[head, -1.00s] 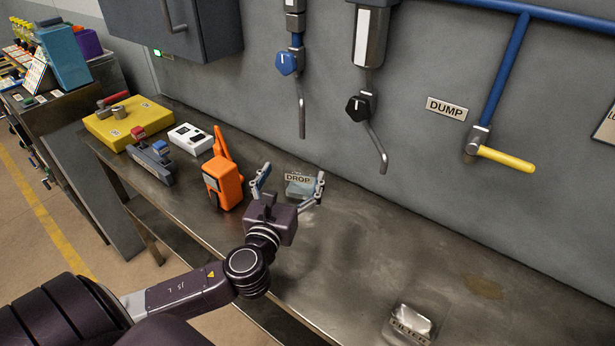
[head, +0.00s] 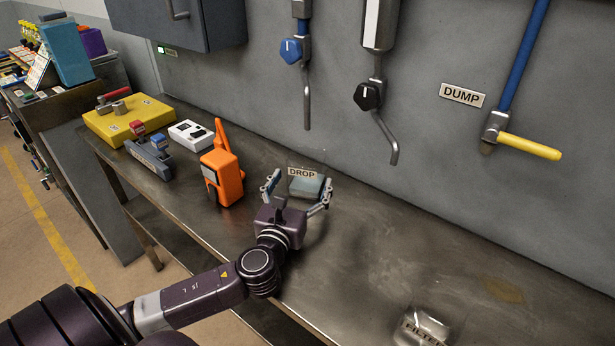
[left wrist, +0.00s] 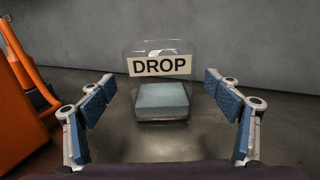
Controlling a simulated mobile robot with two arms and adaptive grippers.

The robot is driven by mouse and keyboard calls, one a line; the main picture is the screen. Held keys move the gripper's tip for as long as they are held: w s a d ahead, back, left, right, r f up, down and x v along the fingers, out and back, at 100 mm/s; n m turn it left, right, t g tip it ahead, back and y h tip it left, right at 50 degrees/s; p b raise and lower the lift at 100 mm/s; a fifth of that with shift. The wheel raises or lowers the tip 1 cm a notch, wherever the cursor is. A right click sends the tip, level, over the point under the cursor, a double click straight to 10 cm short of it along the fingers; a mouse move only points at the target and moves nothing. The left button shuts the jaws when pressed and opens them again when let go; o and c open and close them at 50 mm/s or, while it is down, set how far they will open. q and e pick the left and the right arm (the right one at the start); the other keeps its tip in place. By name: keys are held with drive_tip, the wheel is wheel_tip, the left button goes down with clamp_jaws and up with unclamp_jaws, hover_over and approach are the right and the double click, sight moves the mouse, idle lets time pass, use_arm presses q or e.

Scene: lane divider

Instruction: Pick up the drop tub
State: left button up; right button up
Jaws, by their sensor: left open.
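The drop tub (head: 304,174) is a small clear tub with a "DROP" label, standing on the metal bench near the wall. A pale blue block shows in its lower part. In the left wrist view the tub (left wrist: 160,66) is upright, centred ahead between the fingers. My left gripper (head: 297,192) is open and empty, its fingers spread on the near side of the tub; the blue finger pads (left wrist: 165,108) show at left and right in the wrist view, apart from the tub. My right gripper is not in view.
An orange device (head: 224,172) stands left of my left gripper. A clear tub labelled "FILTER" (head: 422,327) is at the bench's front right. Spouts with a blue knob (head: 291,51) and a black knob (head: 368,96) hang above. The bench (head: 400,250) right of the gripper is mostly clear.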

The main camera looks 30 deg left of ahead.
sight(312, 160)
use_arm(q)
drive_tip(key=x, duration=0.5)
drive_tip(key=shift+d+p, duration=0.1)
drive_tip(key=shift+p, duration=0.25)
drive_tip(key=shift+s, duration=0.1)
drive_tip(key=shift+c, duration=0.5)
drive_tip(key=c, duration=1.2)
